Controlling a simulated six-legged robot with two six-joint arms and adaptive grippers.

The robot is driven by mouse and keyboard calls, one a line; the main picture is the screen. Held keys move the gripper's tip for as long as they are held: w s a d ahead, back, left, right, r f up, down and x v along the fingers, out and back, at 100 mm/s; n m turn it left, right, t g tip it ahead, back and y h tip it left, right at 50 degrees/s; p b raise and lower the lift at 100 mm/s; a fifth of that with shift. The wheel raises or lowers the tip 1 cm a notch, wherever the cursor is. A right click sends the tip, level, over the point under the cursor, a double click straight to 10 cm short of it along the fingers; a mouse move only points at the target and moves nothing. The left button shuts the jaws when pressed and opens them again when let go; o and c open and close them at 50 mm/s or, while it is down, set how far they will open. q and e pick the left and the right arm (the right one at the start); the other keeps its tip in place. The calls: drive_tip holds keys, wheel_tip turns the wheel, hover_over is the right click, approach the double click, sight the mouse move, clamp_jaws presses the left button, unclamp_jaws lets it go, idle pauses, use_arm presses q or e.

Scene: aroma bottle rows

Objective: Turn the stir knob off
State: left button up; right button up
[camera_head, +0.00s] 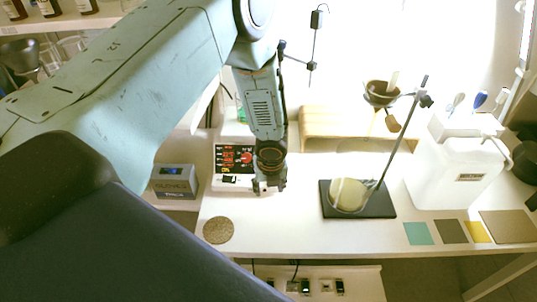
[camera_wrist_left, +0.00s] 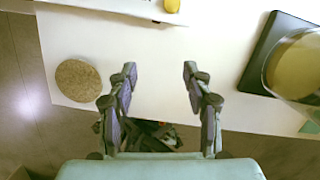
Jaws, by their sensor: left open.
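A white stirrer device (camera_head: 222,181) with a black and red display panel (camera_head: 233,158) stands on the white bench. Its front edge (camera_wrist_left: 120,7) shows at the top of the left wrist view, with a small yellow part (camera_wrist_left: 172,6) cut off by the picture edge. I cannot tell whether this is the stir knob. My left gripper (camera_head: 269,187) points down just right of the panel and hides part of the device. In the left wrist view the gripper (camera_wrist_left: 160,72) is open and empty, its fingers spread above the bench's front edge. My right gripper is not in view.
A round cork mat (camera_head: 218,230) lies front left. A round flask (camera_head: 348,194) on a black stand base (camera_head: 382,205) stands to the right, with a rod above. A glove box (camera_head: 174,181) is left, a white jug (camera_head: 455,170) far right.

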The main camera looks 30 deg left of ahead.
use_arm(q)
drive_tip(key=w+a+r+m+t+y, duration=0.2)
drive_tip(key=w+a+r+m, duration=0.25)
drive_tip(key=w+r, duration=0.2)
drive_tip(key=x, duration=0.8)
drive_tip(key=shift+w+d, duration=0.15)
drive_tip(key=shift+w, duration=0.1)
drive_tip(key=shift+f, duration=0.15)
clamp_jaws()
